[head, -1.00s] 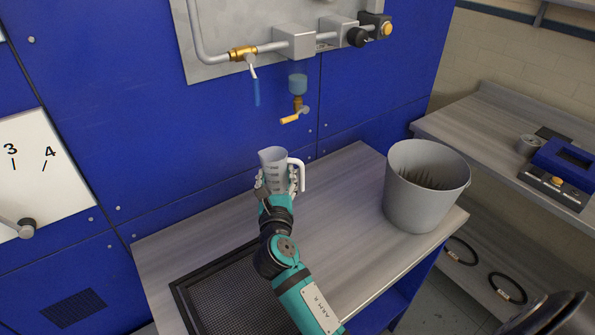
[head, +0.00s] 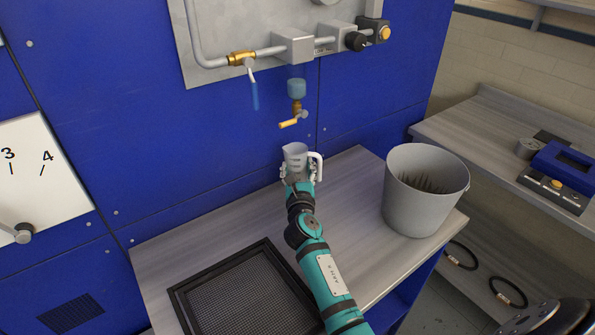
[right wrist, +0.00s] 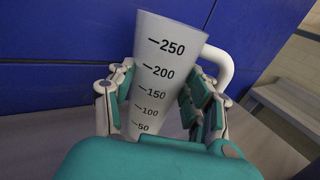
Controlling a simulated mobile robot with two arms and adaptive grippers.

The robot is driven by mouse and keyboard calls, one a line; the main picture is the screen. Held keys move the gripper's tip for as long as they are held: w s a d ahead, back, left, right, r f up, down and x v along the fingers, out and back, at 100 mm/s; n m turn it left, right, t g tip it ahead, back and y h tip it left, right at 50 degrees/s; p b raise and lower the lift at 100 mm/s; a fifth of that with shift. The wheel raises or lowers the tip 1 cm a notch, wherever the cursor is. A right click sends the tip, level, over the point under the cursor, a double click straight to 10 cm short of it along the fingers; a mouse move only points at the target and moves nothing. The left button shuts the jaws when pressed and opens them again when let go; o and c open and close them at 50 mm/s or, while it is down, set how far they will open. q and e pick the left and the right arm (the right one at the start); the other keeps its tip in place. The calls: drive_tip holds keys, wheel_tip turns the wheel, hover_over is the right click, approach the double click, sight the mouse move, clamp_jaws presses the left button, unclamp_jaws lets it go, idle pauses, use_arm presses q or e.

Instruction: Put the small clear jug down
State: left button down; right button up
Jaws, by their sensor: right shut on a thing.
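The small clear jug (head: 295,153) is a pale, translucent measuring jug with a white handle on its right side. In the right wrist view the jug (right wrist: 165,75) shows black marks from 50 to 250 and stands between the fingers. My right gripper (head: 299,174) is shut on the jug's body, with a finger on each side. The jug is upright or nearly so, over the back part of the grey bench (head: 345,205), below the tap. I cannot tell whether its base touches the bench; my gripper hides it. My left gripper is not in view.
A black mesh tray (head: 205,284) lies at the bench's front left. A grey bucket (head: 415,212) stands on the right. Bare bench lies between them.

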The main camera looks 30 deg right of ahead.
drive_tip(key=o, duration=0.6)
drive_tip(key=shift+f, duration=0.1)
drive_tip(key=shift+c, duration=0.2)
drive_tip(key=o, duration=0.5)
drive_tip(key=shift+r, duration=0.25)
drive_tip(key=v, duration=1.2)
drive_tip(key=shift+f, duration=0.1)
